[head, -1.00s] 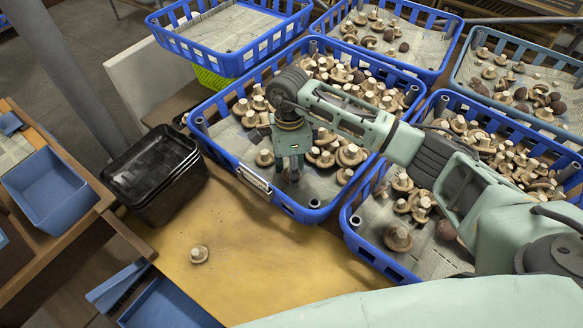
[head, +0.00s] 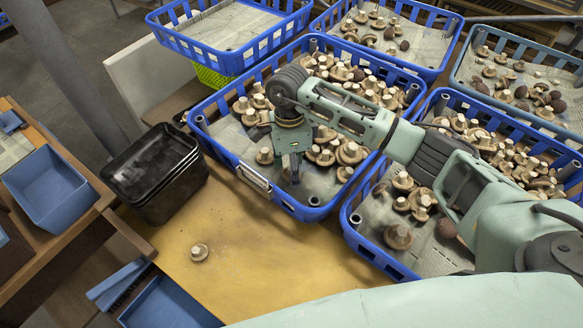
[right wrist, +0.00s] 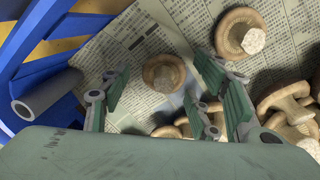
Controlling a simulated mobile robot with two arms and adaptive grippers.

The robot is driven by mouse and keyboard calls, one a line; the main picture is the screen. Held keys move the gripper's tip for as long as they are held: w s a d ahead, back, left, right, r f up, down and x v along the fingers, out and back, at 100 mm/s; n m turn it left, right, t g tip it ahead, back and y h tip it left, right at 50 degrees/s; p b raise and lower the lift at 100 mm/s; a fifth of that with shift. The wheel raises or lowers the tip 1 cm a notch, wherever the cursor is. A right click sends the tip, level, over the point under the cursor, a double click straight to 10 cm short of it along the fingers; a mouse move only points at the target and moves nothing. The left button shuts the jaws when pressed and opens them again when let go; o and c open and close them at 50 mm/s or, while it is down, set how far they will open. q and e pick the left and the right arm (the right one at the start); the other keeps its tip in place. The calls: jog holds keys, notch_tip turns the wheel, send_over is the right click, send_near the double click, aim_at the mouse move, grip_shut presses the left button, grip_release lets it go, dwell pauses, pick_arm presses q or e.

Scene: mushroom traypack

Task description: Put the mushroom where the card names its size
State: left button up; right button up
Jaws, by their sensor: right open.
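My right gripper (head: 291,168) is open and points down into the front part of the middle blue crate (head: 288,203). In the right wrist view, a brown mushroom (right wrist: 163,72) lies on newspaper beyond and between the spread fingers, with no finger visibly holding it. Several stemmed mushrooms (head: 326,158) lie in the crate to the right of the gripper. A single mushroom (head: 199,253) rests stem up on the yellow-brown table. A pale label (head: 254,179) is on the crate's front rim; its writing is too small to read. My left gripper is out of view.
Black stacked trays (head: 151,170) stand left of the crate. A blue bin (head: 48,187) sits on the wooden stand at left. More mushroom crates lie right and behind; the back-left blue crate (head: 238,60) looks empty. The table (head: 262,270) is mostly clear.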

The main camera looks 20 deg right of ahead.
notch_tip(320, 180, up, 12)
jog(key=w, duration=0.1)
jog(key=shift+w+f, duration=0.15)
jog(key=shift+w, duration=0.05)
dwell(0.5)
